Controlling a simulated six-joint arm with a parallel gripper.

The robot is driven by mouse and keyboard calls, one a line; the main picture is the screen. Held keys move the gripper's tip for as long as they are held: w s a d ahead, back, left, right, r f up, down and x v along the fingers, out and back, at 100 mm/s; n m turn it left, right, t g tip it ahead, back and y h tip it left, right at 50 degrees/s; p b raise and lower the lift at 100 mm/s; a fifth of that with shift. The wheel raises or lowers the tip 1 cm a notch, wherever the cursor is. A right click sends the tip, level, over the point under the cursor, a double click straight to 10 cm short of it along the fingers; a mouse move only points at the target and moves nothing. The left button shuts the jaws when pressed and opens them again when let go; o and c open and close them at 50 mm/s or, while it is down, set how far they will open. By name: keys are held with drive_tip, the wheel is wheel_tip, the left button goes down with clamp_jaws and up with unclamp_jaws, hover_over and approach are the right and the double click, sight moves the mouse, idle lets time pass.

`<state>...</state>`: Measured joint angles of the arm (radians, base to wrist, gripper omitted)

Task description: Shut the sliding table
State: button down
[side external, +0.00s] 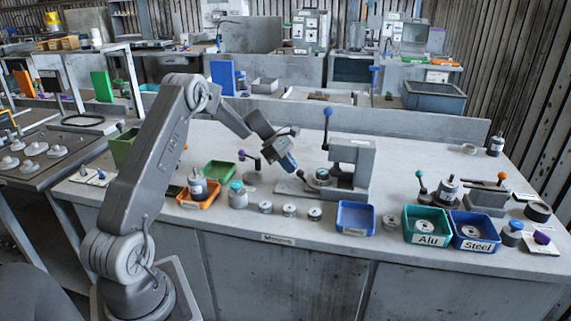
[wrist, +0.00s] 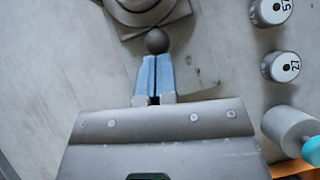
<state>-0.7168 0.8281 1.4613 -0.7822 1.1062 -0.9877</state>
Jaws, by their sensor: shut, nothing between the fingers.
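In the side external view, the sliding table (side external: 293,187) is a flat grey base part in front of the grey press (side external: 355,158), with a round fixture (side external: 318,178) near the press column. My gripper (side external: 291,170) hangs tilted just above the table's left part. In the wrist view my gripper (wrist: 156,62) has its blue fingers together and empty. A dark ball knob (wrist: 157,41) lies right at the fingertips, between them and the round fixture (wrist: 140,8). I cannot tell whether the fingers touch the knob. My gripper body hides the lower part of the wrist view.
Labelled metal cylinders (wrist: 281,66) stand to the right in the wrist view, near a teal-topped cylinder (wrist: 290,130). In the side external view, a blue-ball lever (side external: 327,113) rises beside the press. A blue tray (side external: 356,217) and an orange tray (side external: 198,196) stand in front.

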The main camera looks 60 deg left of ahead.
sight(313, 178)
drive_tip(key=shift+w+d, duration=0.1)
drive_tip(key=shift+w+d, duration=1.6)
drive_tip(key=shift+d, duration=0.05)
drive_tip(key=shift+f, duration=0.1)
